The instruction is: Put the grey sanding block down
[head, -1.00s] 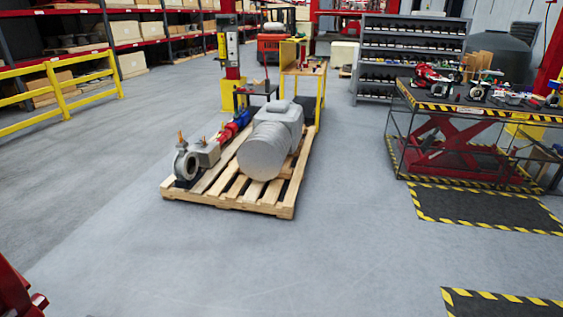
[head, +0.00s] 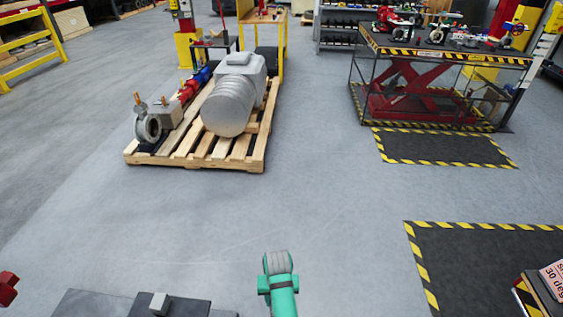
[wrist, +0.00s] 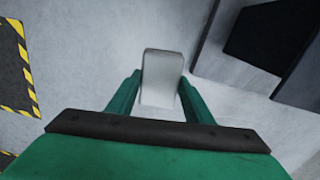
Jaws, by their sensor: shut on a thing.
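The grey sanding block (wrist: 162,72) is a pale grey, rounded-edged block between the two green fingers of my gripper (wrist: 161,88) in the wrist view. My gripper is shut on it, and its far end sticks out past the fingertips. In the head view my green gripper (head: 278,284) is at the bottom middle, with the grey block (head: 277,262) at its tip. The block is held in the air over grey floor. The contact between fingers and block is partly hidden in the head view.
A dark grey surface with a black slab (head: 185,307) and a small light block (head: 159,303) lies at bottom left. A pallet (head: 190,160) carries a large grey actuator. A red lift table (head: 425,95) stands back right. A striped floor mat (head: 480,260) lies right. The middle floor is clear.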

